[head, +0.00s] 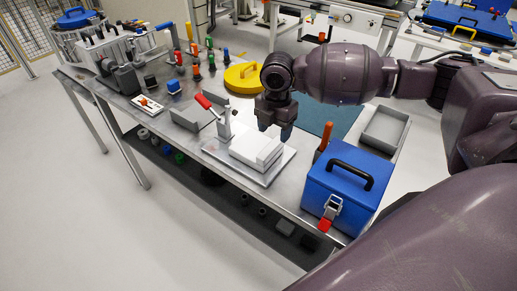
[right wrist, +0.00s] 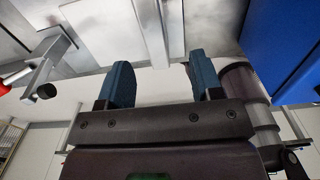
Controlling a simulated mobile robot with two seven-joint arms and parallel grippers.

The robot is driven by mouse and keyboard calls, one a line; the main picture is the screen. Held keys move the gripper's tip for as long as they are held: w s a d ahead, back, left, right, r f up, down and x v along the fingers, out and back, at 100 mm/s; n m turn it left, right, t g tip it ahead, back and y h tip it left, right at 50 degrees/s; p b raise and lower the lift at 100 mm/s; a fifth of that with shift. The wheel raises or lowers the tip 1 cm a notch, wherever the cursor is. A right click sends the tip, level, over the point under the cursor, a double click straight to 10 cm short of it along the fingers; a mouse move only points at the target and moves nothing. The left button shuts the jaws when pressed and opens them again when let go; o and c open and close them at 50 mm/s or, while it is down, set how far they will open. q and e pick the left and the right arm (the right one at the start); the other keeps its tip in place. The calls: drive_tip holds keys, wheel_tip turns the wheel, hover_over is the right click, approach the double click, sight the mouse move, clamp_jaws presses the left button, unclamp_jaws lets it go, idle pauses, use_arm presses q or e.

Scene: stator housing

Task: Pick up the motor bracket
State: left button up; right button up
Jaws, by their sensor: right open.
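My right gripper (head: 275,130) points down just above a light grey stepped block (head: 257,149), which may be the motor bracket; I cannot be sure. The block lies on a flat metal plate (head: 231,165) beside a red-handled toggle clamp (head: 222,122). In the right wrist view the two blue fingers (right wrist: 162,83) are spread apart with nothing between them. Grey block surfaces (right wrist: 150,28) show beyond the fingertips, and the clamp (right wrist: 46,72) is at the left. The gripper appears apart from the block. My left gripper is not in view.
A blue toolbox (head: 345,190) with a black handle stands at the right front of the metal table. An orange-handled tool (head: 323,142) is by it. A grey tray (head: 385,130), a yellow round case (head: 244,78) and grey angled pieces (head: 187,119) are also on the table.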

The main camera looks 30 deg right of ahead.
sight(271, 146)
drive_tip(key=f, duration=0.7)
drive_tip(key=shift+w+a+f+b, duration=0.2)
drive_tip(key=shift+w+f+b, duration=0.05)
drive_tip(key=shift+w+b, duration=0.1)
drive_tip(key=shift+r, duration=0.1)
clamp_jaws()
